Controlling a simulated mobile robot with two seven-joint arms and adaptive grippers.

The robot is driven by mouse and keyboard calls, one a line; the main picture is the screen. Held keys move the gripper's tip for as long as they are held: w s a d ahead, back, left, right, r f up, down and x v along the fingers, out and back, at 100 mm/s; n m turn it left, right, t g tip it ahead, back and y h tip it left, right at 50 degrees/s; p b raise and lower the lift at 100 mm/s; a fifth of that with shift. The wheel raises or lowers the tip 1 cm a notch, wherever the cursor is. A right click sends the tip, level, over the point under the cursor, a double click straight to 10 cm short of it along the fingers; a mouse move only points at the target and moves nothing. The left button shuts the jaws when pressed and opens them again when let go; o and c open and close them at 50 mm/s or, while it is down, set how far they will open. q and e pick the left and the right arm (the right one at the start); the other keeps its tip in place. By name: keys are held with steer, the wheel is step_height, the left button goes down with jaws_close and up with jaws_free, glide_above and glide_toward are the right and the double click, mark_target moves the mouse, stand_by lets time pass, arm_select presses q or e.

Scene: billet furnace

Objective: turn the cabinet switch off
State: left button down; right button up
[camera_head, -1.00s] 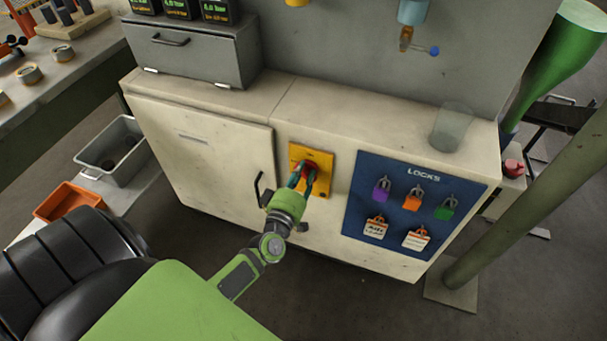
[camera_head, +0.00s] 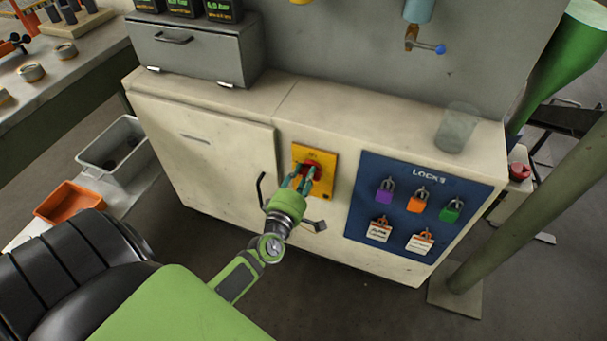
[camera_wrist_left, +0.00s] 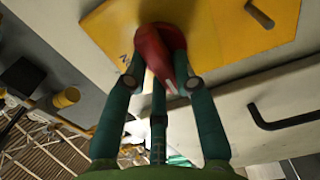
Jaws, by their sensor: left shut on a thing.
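The cabinet switch is a red rotary handle on a yellow plate (camera_head: 326,160), set in the front of the cream cabinet (camera_head: 211,168). My left gripper (camera_head: 305,180) is at the plate, with its fingers around the red handle. In the left wrist view the red handle (camera_wrist_left: 155,52) sits between the green fingers, in front of the yellow plate (camera_wrist_left: 225,30). The fingers are shut on the handle. The fingers hide part of the handle and the plate's markings in the head view. My right gripper is not in view.
A blue board marked LOCKS (camera_head: 358,213) with several padlocks and tags is just right of the switch. A black door handle (camera_head: 261,189) is close left of my gripper. A clear cup (camera_head: 457,127) stands on the cabinet top. A green post (camera_head: 530,205) rises at the right.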

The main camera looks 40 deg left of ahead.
arm_select(q)
steer(key=shift+r, duration=0.1)
stand_by(0.4)
steer(key=c, duration=1)
jaws_free()
steer(key=v, duration=1.2)
